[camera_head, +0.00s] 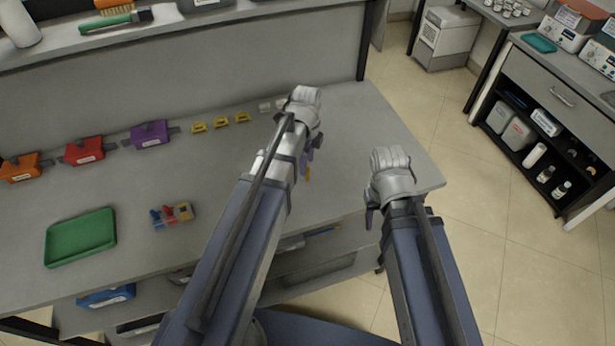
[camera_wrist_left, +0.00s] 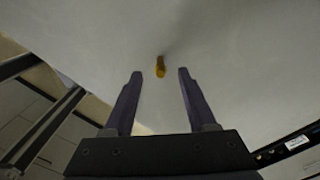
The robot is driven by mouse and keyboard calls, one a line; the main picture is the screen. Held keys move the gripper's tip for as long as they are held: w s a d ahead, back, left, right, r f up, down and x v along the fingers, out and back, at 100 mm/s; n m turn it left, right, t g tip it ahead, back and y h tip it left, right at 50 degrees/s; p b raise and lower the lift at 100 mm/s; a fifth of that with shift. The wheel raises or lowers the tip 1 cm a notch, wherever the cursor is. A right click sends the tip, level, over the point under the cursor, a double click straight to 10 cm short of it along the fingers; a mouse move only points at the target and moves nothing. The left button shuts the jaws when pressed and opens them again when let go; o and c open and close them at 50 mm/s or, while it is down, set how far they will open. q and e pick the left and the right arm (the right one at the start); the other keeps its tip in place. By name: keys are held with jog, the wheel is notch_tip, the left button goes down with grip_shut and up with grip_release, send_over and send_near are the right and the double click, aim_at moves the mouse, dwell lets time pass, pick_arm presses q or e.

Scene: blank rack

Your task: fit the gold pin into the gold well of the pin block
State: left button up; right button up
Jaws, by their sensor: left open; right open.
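The gold pin (camera_wrist_left: 160,67) is on the grey bench in the left wrist view, centred between my left fingertips and slightly beyond them. Its yellow end (camera_head: 307,174) shows just below my left fingers in the head view. My left gripper (camera_head: 308,158) is open, pointing down at the bench's right part; its dark fingers also show in the wrist view. Nothing is held. A small multicoloured block, seemingly the pin block (camera_head: 172,216), sits on the bench left of my left arm; its gold well is too small to make out. My right gripper (camera_head: 371,211) is open and empty by the bench's right edge.
A green tray (camera_head: 80,238) lies left of the block. Orange (camera_head: 20,168), red (camera_head: 84,152) and purple (camera_head: 149,134) holders and several small yellow pieces (camera_head: 221,122) line the back. The bench between block and back row is clear.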

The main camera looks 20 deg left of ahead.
aim_at(308, 168)
pick_arm(q)
notch_tip(308, 168, down, 3)
jog(key=shift+d+f+b, duration=0.1)
jog(key=shift+f+b, duration=0.1)
jog(key=shift+b, duration=0.95)
jog(key=shift+r, duration=0.1)
grip_shut()
